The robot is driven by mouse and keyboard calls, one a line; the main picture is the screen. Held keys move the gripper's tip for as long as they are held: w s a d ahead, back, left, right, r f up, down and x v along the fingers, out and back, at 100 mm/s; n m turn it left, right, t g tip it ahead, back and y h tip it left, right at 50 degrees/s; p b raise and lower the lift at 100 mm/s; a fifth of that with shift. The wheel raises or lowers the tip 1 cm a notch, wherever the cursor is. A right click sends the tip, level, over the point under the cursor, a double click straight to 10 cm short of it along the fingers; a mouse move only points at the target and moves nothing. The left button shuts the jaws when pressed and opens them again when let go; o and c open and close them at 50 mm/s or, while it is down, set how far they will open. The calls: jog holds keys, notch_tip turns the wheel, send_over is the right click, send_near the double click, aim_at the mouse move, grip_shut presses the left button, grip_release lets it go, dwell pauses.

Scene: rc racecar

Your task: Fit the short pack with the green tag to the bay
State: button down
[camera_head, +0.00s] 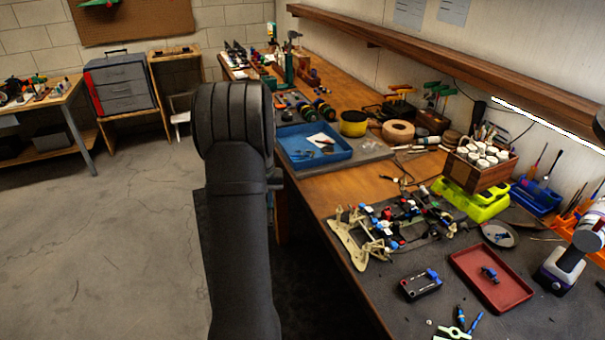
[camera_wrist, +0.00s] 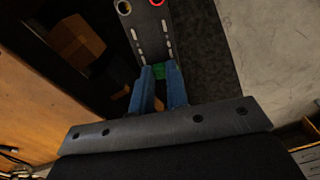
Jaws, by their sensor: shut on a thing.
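My gripper (camera_wrist: 161,76), with two blue fingers, shows in the wrist view. It is shut on a dark grey pack (camera_wrist: 150,35) at the end with the green tag (camera_wrist: 160,70). The pack has white slots, and a red ring and a pale yellow ring at its far end. It is held in the air, away from the bench top. In the head view my arm hides the gripper and the pack. The RC car chassis (camera_head: 350,244), with cream arms, lies on the bench; I cannot make out the bay in it.
A black box with a blue plug (camera_head: 422,285) and a red tray (camera_head: 491,281) lie in front of the chassis. A blue tray (camera_head: 340,158), a yellow-green case (camera_head: 470,201) and a wooden crate (camera_head: 465,175) stand behind. A long shelf (camera_head: 460,57) overhangs the bench.

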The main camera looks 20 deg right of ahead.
jog(key=s+a+f+n, duration=0.2)
jog(key=s+a+f, duration=0.2)
jog(key=a+f, duration=0.5)
jog(key=w+d+r+m, duration=0.1)
jog(key=d+r+m, duration=0.3)
jog(key=d+r, duration=0.75)
jog(key=d+r+m, duration=0.4)
jog(key=d+r, duration=0.4)
jog(key=d, duration=0.7)
jog(key=s+d+r+m, duration=0.4)
jog(key=s+d, duration=0.6)
jog(key=d, duration=0.3)
jog(key=s+d+f+m, duration=0.1)
jog(key=s+d+m, duration=0.1)
jog(key=s+d, duration=0.2)
jog(key=s+d+f+m, duration=0.1)
jog(key=s+d, duration=0.3)
jog(key=s, duration=0.5)
jog(key=shift+s+m, duration=0.4)
jog(key=shift+m, duration=0.3)
jog(key=shift+f, duration=2.85)
jog(key=shift+f, duration=1.15)
